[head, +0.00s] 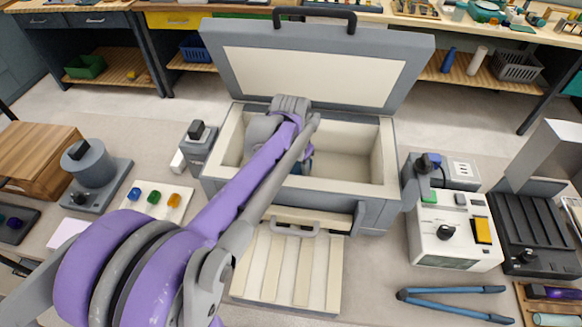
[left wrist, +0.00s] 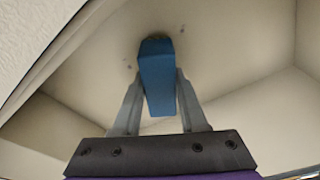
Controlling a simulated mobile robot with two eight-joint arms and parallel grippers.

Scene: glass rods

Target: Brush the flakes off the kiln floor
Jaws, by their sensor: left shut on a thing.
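The grey kiln (head: 335,207) stands open in the middle of the bench, its lid (head: 225,60) tilted up at the back. Its cream floor (left wrist: 220,70) fills most of the left wrist view, with a few small dark specks, probably flakes (left wrist: 183,29), near the tool tip. My left gripper (left wrist: 158,85) is inside the kiln, shut on a blue brush handle (left wrist: 157,80) that points at the floor. The handle's far end has a dark tip, which seems to be at the floor; actual contact is unclear. In the head view my arm hides most of the gripper and brush.
The kiln walls (head: 389,150) surround the gripper closely. A slatted cream board (head: 290,275) lies before the kiln. A white device (head: 455,245) and blue-handled tongs (head: 455,306) are at right; a grey pot (head: 90,165) and colour samples (head: 153,198) are at left.

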